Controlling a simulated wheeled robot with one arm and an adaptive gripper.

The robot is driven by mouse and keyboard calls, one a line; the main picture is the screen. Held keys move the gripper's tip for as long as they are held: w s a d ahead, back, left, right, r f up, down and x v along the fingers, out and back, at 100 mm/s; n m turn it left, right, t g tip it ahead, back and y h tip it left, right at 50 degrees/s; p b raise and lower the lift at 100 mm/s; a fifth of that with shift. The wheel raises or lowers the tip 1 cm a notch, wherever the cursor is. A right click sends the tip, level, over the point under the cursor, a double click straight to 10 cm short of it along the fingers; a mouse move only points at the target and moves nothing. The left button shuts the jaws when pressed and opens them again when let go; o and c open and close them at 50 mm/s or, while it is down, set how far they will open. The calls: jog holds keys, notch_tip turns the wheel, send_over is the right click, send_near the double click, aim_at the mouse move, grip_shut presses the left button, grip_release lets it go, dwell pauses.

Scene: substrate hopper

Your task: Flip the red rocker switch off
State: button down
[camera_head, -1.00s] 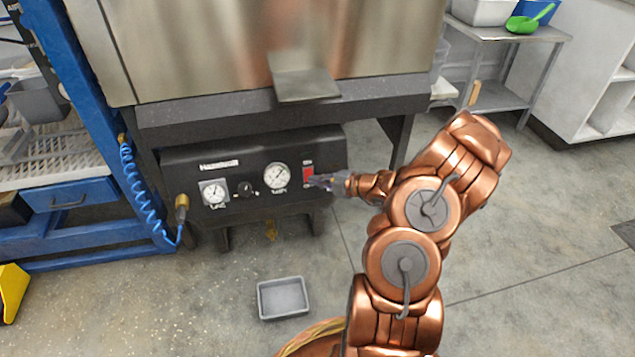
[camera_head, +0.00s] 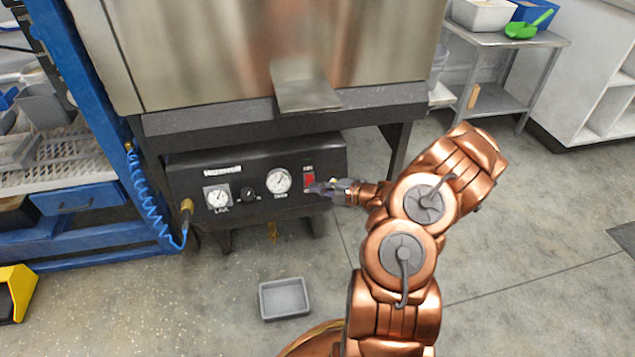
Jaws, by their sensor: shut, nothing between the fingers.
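The red rocker switch (camera_head: 309,180) is on the right end of the black control panel (camera_head: 262,205), under the steel hopper. Its upper part shows; the lower edge is close to my fingertips in the picture. My gripper (camera_head: 314,188) is shut and empty, reaching in from the right with its fingertips at the lower part of the switch. I cannot tell whether the fingertips touch the switch, or which way the rocker is tipped.
Two gauges (camera_head: 279,181) and a black knob (camera_head: 248,194) sit left of the switch. A blue coiled hose (camera_head: 147,203) hangs by the blue frame at left. A grey tray (camera_head: 284,299) lies on the floor below. A steel side table (camera_head: 505,38) stands at back right.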

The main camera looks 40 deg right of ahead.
jog(key=s+a+p+v, duration=0.1)
jog(key=p+v, duration=0.3)
jog(key=v, duration=0.7)
jog(key=shift+s+f, duration=0.2)
jog(key=shift+f, duration=0.15)
jog(key=shift+a+r, duration=0.1)
jog(key=shift+a, duration=0.05)
